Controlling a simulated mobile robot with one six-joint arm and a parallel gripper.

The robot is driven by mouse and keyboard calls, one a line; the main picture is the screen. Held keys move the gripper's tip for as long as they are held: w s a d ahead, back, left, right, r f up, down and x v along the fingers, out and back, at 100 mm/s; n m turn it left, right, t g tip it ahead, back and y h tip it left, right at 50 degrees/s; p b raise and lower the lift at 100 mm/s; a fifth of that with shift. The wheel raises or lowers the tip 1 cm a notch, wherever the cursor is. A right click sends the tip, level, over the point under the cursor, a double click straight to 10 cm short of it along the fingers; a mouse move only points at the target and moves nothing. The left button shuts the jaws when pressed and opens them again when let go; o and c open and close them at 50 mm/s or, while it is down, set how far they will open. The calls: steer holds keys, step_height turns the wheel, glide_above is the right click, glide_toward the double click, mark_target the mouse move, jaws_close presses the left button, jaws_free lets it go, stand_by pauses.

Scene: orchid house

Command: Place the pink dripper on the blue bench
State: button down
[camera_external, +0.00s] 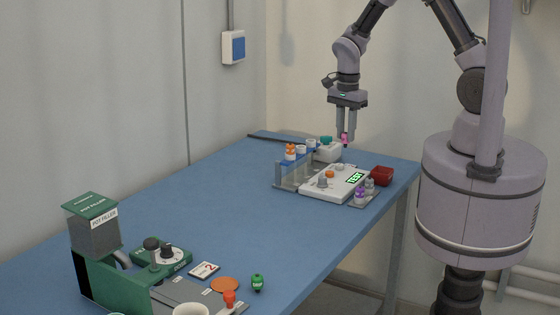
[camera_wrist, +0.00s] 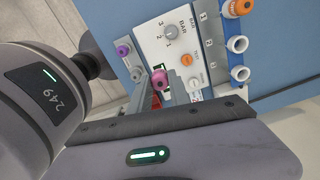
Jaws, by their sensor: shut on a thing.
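The pink dripper (camera_external: 345,140) is held between the fingertips of my gripper (camera_external: 345,138), above the far end of the blue bench (camera_external: 215,210). The wrist view also shows the pink dripper (camera_wrist: 160,82) at the fingertips, partly covered by a finger. My gripper is shut on it and points down. The dripper looks raised above the bench, close to the white test unit (camera_external: 325,190); the exact gap cannot be told.
A rack (camera_external: 292,172) with an orange-topped dripper and white cups stands left of the test unit. A red bin (camera_external: 381,176) and purple and grey drippers (camera_external: 361,193) stand right. A green pot filler (camera_external: 95,240) stands in front. The bench's middle is clear.

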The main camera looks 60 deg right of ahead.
steer(key=s+a+f+n+b, duration=0.5)
steer(key=s+a+n+b, duration=0.2)
steer(key=s+n+b, duration=0.3)
steer(key=s+a+f+n+b, duration=0.4)
steer(key=s+a+n+b, duration=0.35)
steer(key=s+b, duration=0.35)
steer(key=shift+n, duration=0.25)
steer(key=w+a+p, duration=0.2)
steer(key=w+p, duration=0.1)
steer(key=w, duration=0.1)
steer(key=w+a+f+p, duration=0.1)
steer(key=w+p, duration=0.3)
steer(key=w, duration=0.1)
steer(key=w+a+p, duration=0.2)
steer(key=w+p, duration=0.2)
steer(key=w, duration=0.1)
steer(key=shift+a+f, duration=0.15)
steer(key=shift+a, duration=0.2)
step_height(320, 180, down, 4)
steer(key=b, duration=0.2)
steer(key=shift+w+b, duration=0.15)
steer(key=shift+b, duration=0.25)
steer(key=shift+r, duration=0.2)
steer(key=shift+f, duration=0.15)
steer(key=c, duration=1.6)
jaws_free()
steer(key=shift+f, duration=0.1)
steer(key=shift+c, duration=0.2)
steer(key=o, duration=0.4)
steer(key=shift+o, duration=0.2)
